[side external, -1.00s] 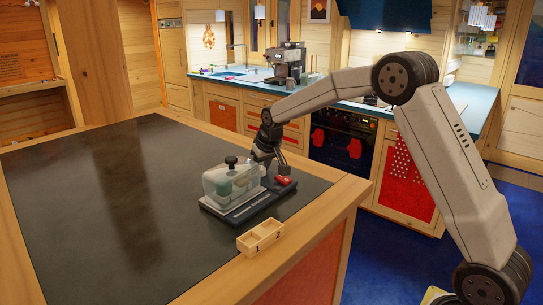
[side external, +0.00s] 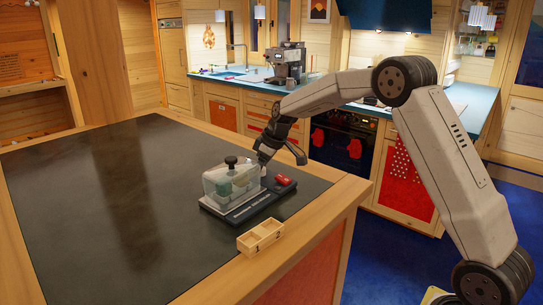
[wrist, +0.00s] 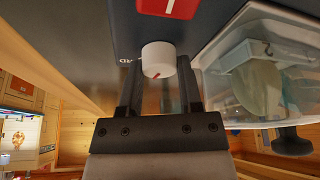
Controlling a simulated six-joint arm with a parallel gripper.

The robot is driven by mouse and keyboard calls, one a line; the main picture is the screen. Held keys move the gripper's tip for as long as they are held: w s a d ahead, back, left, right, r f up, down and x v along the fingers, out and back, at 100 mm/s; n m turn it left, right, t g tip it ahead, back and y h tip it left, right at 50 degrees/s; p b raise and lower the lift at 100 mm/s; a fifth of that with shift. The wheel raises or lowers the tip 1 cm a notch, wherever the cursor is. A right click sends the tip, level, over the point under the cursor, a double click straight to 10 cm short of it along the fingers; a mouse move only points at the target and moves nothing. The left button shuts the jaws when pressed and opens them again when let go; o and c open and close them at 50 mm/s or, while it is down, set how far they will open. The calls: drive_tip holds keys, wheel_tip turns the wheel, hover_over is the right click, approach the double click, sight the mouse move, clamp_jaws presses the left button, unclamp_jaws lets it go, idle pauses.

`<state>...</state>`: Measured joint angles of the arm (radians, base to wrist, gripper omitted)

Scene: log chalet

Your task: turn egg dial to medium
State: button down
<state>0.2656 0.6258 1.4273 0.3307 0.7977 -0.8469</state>
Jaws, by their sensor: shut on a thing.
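The egg cooker (side external: 238,213) stands on the dark table top with its clear lid on, pale green shapes inside and a black knob on the lid. Its dial (wrist: 158,60) is a white knob with a small red mark, which points toward the bottom of the wrist view. Part of a printed label ending in "ARD" shows beside it. My gripper (wrist: 160,72) has a finger on each side of the dial and is shut on it.
A red switch (side external: 283,180) sits on the cooker's base, and it also shows in the wrist view (wrist: 170,8). A small wooden tray (side external: 260,238) marked 1 and 2 lies near the table's front edge. The table (side external: 90,215) is clear to the left.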

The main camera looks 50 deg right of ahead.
sight(272, 176)
drive_tip(key=shift+n, duration=0.9)
drive_tip(key=shift+y, duration=0.3)
drive_tip(key=c, duration=0.5)
unclamp_jaws()
drive_tip(key=shift+c, duration=0.2)
drive_tip(key=v, duration=0.8)
drive_tip(key=shift+w, duration=0.1)
